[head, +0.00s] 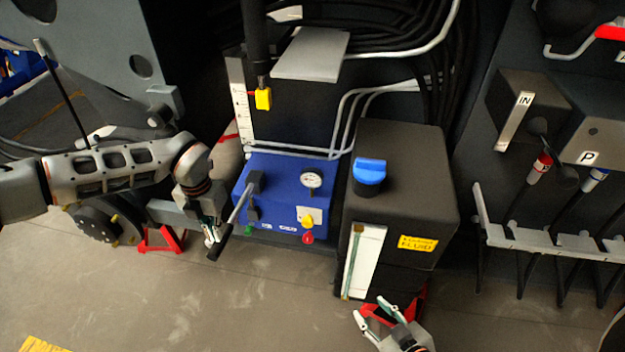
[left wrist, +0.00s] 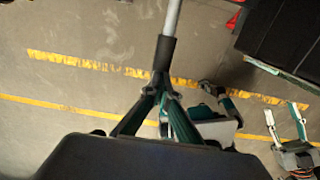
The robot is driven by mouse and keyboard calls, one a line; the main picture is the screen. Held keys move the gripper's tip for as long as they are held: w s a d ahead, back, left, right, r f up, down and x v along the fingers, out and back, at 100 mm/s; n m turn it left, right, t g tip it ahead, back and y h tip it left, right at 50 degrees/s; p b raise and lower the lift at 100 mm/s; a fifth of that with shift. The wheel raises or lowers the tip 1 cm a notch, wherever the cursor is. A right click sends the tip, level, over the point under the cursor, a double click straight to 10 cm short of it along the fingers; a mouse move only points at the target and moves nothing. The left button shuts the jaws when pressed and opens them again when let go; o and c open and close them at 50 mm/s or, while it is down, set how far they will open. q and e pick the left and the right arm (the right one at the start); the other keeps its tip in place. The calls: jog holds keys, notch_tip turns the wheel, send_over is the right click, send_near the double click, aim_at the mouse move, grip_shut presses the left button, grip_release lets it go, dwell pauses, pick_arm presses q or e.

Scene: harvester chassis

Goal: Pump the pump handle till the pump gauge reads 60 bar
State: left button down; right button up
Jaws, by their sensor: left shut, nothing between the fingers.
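The pump is a blue box (head: 292,172) in the middle of the head view. Its pump handle (head: 220,244), a metal lever with a black grip, leans down toward the lower left. The pump gauge (head: 312,180) is a small white dial on top; its reading is too small to tell. My left gripper (head: 211,236) is at the black grip, shut with nothing between its fingers. In the left wrist view the handle (left wrist: 164,52) ends just at the tips of my left gripper (left wrist: 161,84); whether they touch I cannot tell. My right gripper (head: 374,308) is open and empty at the bottom.
A dark fluid tank (head: 420,165) with a blue cap (head: 369,171) stands right of the pump. A yellow knob (head: 308,220) and a red tag (head: 308,238) are on the pump's front. A hose rack (head: 560,243) is at right. The floor in front is clear.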

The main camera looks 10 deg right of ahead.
aim_at(221, 242)
pick_arm(q)
jog(key=shift+f+b, duration=0.8)
jog(key=shift+f, duration=0.65)
jog(key=shift+w+f+b, duration=0.2)
jog(key=shift+f+b, duration=0.5)
jog(key=shift+f, duration=0.7)
jog(key=shift+d+f+b, duration=0.1)
jog(key=shift+f+b, duration=0.25)
jog(key=shift+f, duration=0.55)
pick_arm(e)
jog(key=shift+s+f+b, duration=0.5)
jog(key=shift+s+f, duration=0.15)
jog(key=shift+f, duration=2.2)
pick_arm(q)
jog(key=shift+f, duration=2.3)
notch_tip(221, 242, up, 7)
jog(key=p, duration=0.4)
jog(key=shift+p, duration=0.4)
jog(key=r+p, duration=0.2)
jog(key=r, duration=0.1)
jog(key=r+p, duration=0.1)
jog(key=p, duration=0.1)
jog(key=shift+s+r, duration=0.25)
jog(key=shift+r, duration=0.05)
jog(key=shift+r+p, duration=0.3)
jog(key=shift+s, duration=0.1)
pick_arm(e)
notch_tip(221, 242, up, 9)
jog(key=w+d, duration=0.1)
jog(key=shift+h, duration=0.3)
